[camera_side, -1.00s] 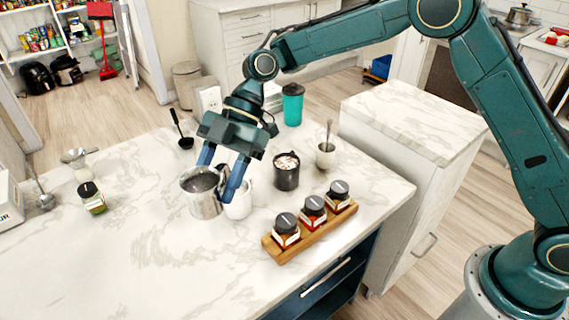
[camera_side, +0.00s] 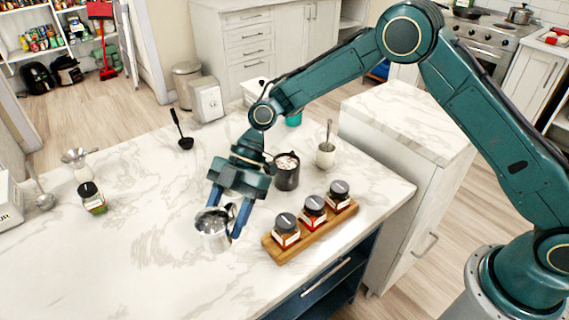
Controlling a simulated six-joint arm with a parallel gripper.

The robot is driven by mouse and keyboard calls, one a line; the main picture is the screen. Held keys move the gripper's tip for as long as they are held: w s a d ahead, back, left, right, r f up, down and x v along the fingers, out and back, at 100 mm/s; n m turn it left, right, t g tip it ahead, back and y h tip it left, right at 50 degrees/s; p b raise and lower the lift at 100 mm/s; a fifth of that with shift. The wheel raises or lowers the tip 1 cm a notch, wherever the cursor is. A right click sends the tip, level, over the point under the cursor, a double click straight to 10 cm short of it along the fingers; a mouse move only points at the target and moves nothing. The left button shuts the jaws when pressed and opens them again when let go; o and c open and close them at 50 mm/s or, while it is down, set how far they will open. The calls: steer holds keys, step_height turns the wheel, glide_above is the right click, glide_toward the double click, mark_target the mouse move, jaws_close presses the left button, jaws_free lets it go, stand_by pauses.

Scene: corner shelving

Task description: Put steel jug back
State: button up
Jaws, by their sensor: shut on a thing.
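The steel jug (camera_side: 211,233) is a shiny metal vessel near the middle of the marble counter, just left of the spice rack. My gripper (camera_side: 226,216) points down with its blue fingers at the jug's upper part, one at the left of its rim and one along its right side. It is shut on the jug. The fingers hide part of the jug, and I cannot tell whether its base touches the counter.
A wooden rack (camera_side: 290,250) with three spice jars stands to the right. A dark mug (camera_side: 286,172) and a cream cup (camera_side: 325,154) with a spoon stand behind. The counter's front left is clear.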

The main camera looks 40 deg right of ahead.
step_height(320, 180, down, 6)
steer(key=shift+r, duration=0.1)
steer(key=shift+f, duration=2.1)
steer(key=shift+f, duration=0.1)
steer(key=o, duration=1.2)
